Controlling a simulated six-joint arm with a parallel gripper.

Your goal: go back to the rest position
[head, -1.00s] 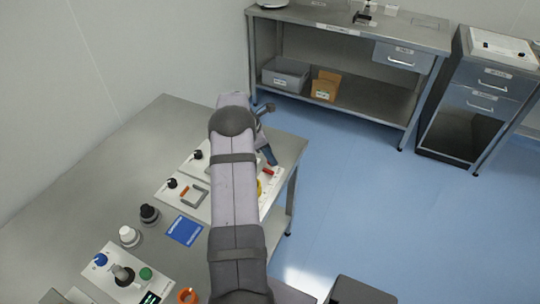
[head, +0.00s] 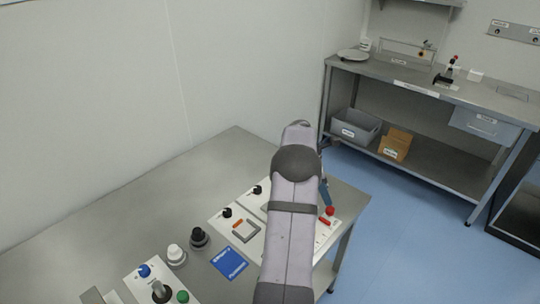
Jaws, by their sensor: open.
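My arm (head: 291,225) reaches forward from the bottom of the head view, over the right part of the steel table (head: 120,225).
White control panels with black knobs (head: 227,212), a grey-and-orange handle (head: 245,231) and a blue card (head: 229,263) lie left of my arm. A white knob (head: 176,254) stands nearby. A steel bench (head: 420,85) stands behind, across clear blue floor (head: 390,205).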

